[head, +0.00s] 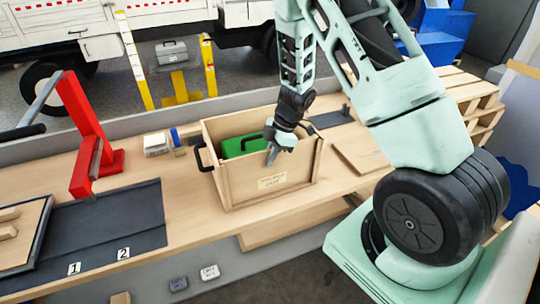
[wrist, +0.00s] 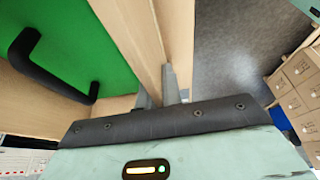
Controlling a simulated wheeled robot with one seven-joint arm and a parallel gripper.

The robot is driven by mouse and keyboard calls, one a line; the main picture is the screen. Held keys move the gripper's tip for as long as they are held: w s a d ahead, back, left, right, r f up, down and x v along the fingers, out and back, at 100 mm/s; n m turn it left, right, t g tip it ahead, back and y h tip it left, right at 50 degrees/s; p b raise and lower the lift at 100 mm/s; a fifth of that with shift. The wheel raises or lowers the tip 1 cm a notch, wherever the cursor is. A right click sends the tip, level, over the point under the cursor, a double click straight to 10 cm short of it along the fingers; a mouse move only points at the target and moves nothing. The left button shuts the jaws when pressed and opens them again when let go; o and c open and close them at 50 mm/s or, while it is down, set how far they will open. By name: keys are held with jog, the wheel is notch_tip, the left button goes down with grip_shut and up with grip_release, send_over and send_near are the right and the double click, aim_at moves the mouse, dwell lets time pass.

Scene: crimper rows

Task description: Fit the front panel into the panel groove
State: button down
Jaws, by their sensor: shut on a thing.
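The front panel (head: 285,183) is a pale wooden board with a printed label. It stands upright at the near side of the wooden crate (head: 215,170). My gripper (head: 271,158) is over the panel's top edge and shut on it. In the wrist view my gripper's fingers (wrist: 162,90) close on a wooden board edge (wrist: 178,35). A green case (head: 232,146) with a black handle lies inside the crate, behind the panel; it also shows in the wrist view (wrist: 85,45). The panel groove is hidden, so I cannot tell how far the panel sits in it.
A flat wooden board (head: 362,150) lies on the bench right of the crate. A red press (head: 88,140) and a dark mat (head: 105,225) are to the left. Small containers (head: 157,144) stand behind the crate's left side. The bench between mat and crate is clear.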

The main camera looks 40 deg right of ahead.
jog(key=shift+f, duration=0.1)
jog(key=c, duration=1.5)
grip_release()
jog(key=b+v, duration=0.1)
jog(key=v, duration=1.6)
jog(key=shift+d+r, duration=0.1)
jog(key=shift+r, duration=0.1)
